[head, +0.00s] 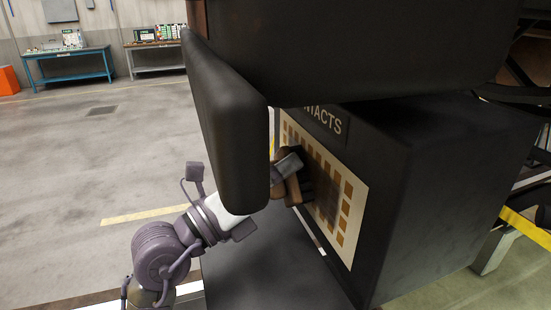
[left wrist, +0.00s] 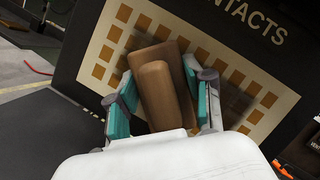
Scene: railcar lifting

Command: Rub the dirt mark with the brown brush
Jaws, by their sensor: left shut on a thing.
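The brown brush (head: 293,188) is in my left gripper (head: 283,172), up against the cream panel with brown squares (head: 357,205) on the black box's face. In the left wrist view the brush (left wrist: 160,88) sits between the two teal finger pads of the gripper (left wrist: 163,100), which is shut on it. The dirt mark (head: 325,192) is a dark smudge on the panel, partly hidden behind the brush. It also shows in the left wrist view (left wrist: 236,104), to the right of the brush. Whether the bristles touch the panel is hard to tell. My right gripper is not in view.
The black box (head: 440,190) bears the lettering "CONTACTS". A black lid or flap (head: 228,125) hangs close beside my left wrist, and a large dark body overhangs the panel. The floor at left is clear.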

